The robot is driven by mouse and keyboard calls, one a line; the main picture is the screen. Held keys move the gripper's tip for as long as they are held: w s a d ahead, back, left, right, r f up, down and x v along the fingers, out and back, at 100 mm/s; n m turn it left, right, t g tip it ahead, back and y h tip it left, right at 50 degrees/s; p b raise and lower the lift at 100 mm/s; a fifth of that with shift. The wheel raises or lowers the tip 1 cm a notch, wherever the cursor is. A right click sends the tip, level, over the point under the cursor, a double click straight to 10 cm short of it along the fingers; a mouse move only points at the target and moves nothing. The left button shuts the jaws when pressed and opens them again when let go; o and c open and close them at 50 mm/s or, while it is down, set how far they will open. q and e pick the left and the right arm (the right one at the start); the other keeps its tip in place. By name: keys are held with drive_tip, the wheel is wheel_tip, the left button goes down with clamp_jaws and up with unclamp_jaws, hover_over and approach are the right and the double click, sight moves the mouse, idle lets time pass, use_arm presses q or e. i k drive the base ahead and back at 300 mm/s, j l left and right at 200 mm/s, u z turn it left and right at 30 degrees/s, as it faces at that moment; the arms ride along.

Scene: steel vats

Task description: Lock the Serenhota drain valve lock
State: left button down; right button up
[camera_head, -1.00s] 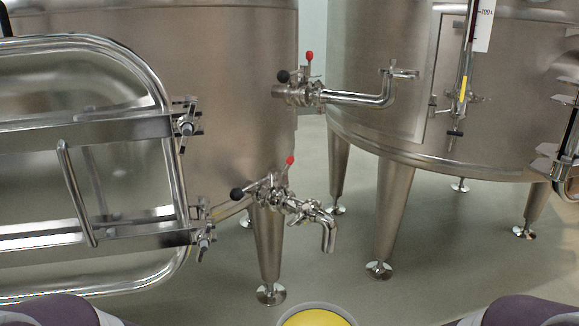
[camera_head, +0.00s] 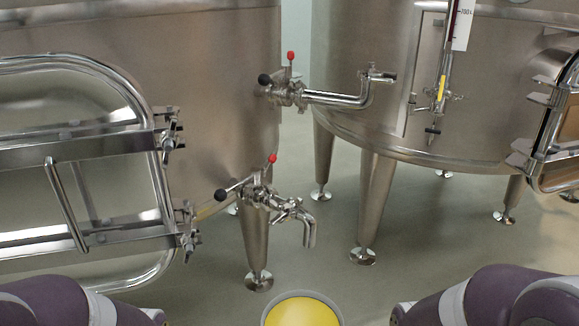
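Two valves sit on the left steel vat. The lower valve (camera_head: 262,194), low on the vat near a leg, has a black-knobbed lever (camera_head: 221,195) pointing left, a small red-tipped lock pin (camera_head: 272,158) standing up, and a spout (camera_head: 309,230) bent downward. The upper valve (camera_head: 289,94) has a black knob (camera_head: 264,79), a red-tipped pin (camera_head: 291,56) standing up, and a pipe running right. No name label is readable, so I cannot tell which vat is Serenhota. Neither of my grippers shows; only my purple arm links show at the bottom corners.
A large oval hatch door (camera_head: 150,112) with a bar handle is on the left. A second vat (camera_head: 345,50) on legs stands at the right, with a sight gauge (camera_head: 444,85) and another hatch (camera_head: 560,120) at the edge. The grey floor (camera_head: 330,270) in front of the lower valve is clear.

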sight(273, 157)
drive_tip(key=i+l+u, duration=0.15)
drive_tip(key=l, duration=0.5)
drive_tip(key=i+l+u, duration=0.1)
drive_tip(key=l, duration=0.6)
drive_tip(key=i+l+u, duration=0.15)
drive_tip(key=l, duration=0.55)
drive_tip(key=i+l+u, duration=0.25)
drive_tip(key=i+l, duration=0.5)
